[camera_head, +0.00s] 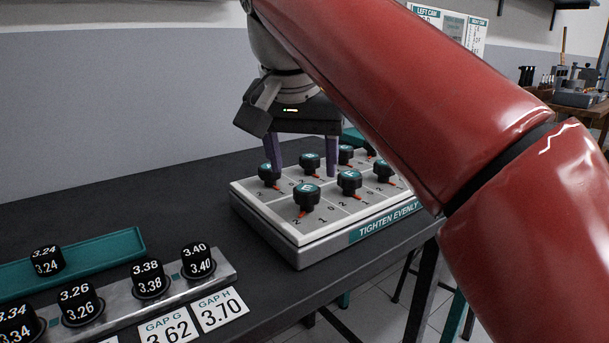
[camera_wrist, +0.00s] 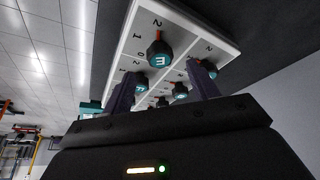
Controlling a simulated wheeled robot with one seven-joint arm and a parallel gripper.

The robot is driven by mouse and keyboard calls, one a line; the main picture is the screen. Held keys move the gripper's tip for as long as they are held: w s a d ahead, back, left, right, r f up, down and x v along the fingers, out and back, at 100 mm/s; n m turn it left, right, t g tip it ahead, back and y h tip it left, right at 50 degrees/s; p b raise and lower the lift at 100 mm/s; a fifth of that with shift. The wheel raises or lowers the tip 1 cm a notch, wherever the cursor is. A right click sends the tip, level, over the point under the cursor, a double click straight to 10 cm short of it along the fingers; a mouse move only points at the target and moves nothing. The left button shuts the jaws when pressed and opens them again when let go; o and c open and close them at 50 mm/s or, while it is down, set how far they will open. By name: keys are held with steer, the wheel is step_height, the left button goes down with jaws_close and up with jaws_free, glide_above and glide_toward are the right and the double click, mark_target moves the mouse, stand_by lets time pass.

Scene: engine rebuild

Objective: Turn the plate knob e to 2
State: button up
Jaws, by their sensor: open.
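Plate knob e (camera_head: 306,196) is a black knob with a teal cap marked E, at the near left corner of the white plate (camera_head: 290,248). Its red pointer faces the near side, close to the printed 2. In the wrist view, knob e (camera_wrist: 160,54) shows just beyond the fingertips, its red pointer towards the 2. My gripper (camera_head: 304,170) is open and empty, its purple fingers pointing down behind knob e in the head view. In the wrist view, my gripper (camera_wrist: 168,70) has its fingers spread wider than the knob. I see no contact with knob e.
Several similar knobs stand close by, including one (camera_head: 349,182) to the right and one (camera_head: 269,174) behind left. A metal rack (camera_head: 110,304) with numbered black pieces and a teal tray (camera_head: 100,252) lie at left. Bare dark bench lies between rack and plate.

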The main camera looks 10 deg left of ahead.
steer(key=shift+v, duration=1.35)
steer(key=s+d+f, duration=0.3)
steer(key=d+f, duration=0.7)
steer(key=d, duration=0.1)
steer(key=s+d+f, duration=0.2)
steer(key=d+f, duration=0.8)
steer(key=s+d+f+t, duration=0.1)
steer(key=s+d+f, duration=0.4)
steer(key=f, duration=0.5)
steer(key=shift+s+d+f, duration=0.15)
steer(key=shift+s+f, duration=0.15)
steer(key=shift+s, duration=0.25)
